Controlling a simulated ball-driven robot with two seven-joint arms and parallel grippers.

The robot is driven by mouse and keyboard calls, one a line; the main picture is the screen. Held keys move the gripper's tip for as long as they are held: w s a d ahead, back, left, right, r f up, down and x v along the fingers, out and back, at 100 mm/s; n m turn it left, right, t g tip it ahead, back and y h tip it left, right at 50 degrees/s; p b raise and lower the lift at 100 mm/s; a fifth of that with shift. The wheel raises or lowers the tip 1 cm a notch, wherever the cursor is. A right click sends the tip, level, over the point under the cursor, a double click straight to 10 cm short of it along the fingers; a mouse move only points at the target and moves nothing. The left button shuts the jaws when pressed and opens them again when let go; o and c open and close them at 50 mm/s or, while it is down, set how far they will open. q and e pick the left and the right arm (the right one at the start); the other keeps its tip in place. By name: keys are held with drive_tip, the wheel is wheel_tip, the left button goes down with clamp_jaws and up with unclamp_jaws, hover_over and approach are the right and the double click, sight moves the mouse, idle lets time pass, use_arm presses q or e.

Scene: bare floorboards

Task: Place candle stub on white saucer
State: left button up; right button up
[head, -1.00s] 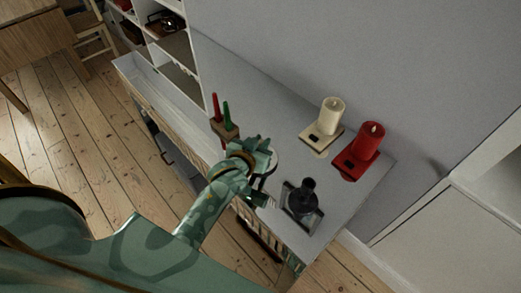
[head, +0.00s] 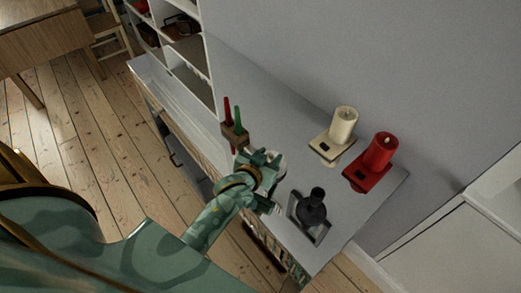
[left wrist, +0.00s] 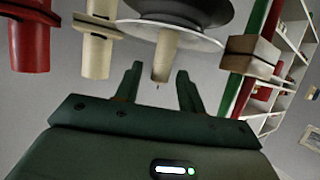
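The candle stub (left wrist: 164,62) is short and cream-coloured, with a dark wick. In the left wrist view, where things appear upside down, its wide end meets the white saucer (left wrist: 203,40). It looks as if it stands on the saucer. My left gripper (left wrist: 158,88) is open, one finger on each side of the stub's wick end, with gaps visible. In the head view my left gripper (head: 268,172) is over the cabinet top and covers most of the saucer (head: 281,163); the stub is hidden there. My right gripper is not in view.
A black candle holder (head: 312,211) on a square plate stands close to the right of the gripper. A cream candle (head: 343,125) and a red candle (head: 380,152) stand behind. A wooden block (head: 235,135) with red and green candles is at left. The far-left cabinet top (head: 160,85) is clear.

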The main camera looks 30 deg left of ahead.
use_arm(q)
drive_tip(key=p+v, duration=0.2)
drive_tip(key=v, duration=0.9)
drive_tip(key=shift+p, duration=0.3)
drive_tip(key=shift+s+a, duration=0.1)
drive_tip(key=shift+a, duration=0.05)
